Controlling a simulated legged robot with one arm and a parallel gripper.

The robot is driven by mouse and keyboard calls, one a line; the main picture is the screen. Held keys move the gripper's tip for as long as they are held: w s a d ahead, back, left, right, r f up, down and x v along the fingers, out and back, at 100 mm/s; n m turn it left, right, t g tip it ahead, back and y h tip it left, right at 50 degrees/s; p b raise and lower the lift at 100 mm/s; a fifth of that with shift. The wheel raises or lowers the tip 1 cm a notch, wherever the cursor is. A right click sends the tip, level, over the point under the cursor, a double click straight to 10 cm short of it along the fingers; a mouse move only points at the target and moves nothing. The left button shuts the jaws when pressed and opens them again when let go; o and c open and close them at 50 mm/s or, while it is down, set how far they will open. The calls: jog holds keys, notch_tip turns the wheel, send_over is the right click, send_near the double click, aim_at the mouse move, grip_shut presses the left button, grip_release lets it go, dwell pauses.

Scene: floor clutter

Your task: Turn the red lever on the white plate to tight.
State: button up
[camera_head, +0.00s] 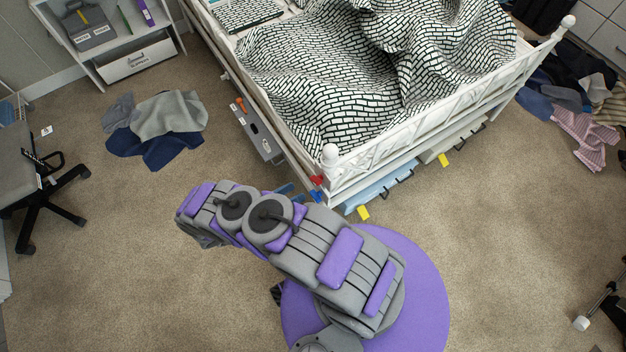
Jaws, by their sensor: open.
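A small red lever (316,181) shows at the near corner of the white bed frame, below the corner post. A second red piece sits just under it. The white plate behind it cannot be told apart from the white frame, and the lever's exact angle is too small to read. My grey and purple arm bends left and folds back. Two short blue prongs, which look like the fingertips of my gripper (291,192), show past the arm's upper edge. They are apart and empty, a little left of the lever and not touching it. The rest of my gripper is hidden behind the arm.
The white bed (395,160) fills the upper middle. A grey box (257,133) with an orange handle is at its left side. Yellow tags (363,212) hang at its foot. Clothes (165,125) lie left, an office chair (45,185) further left.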

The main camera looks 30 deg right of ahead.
aim_at(313, 182)
jog(key=d+b, duration=0.1)
jog(key=d, duration=0.7)
jog(key=shift+w+d+b, duration=0.15)
jog(key=shift+d+b, duration=0.15)
jog(key=shift+d, duration=0.1)
jog(key=c, duration=1)
jog(key=shift+c, duration=0.2)
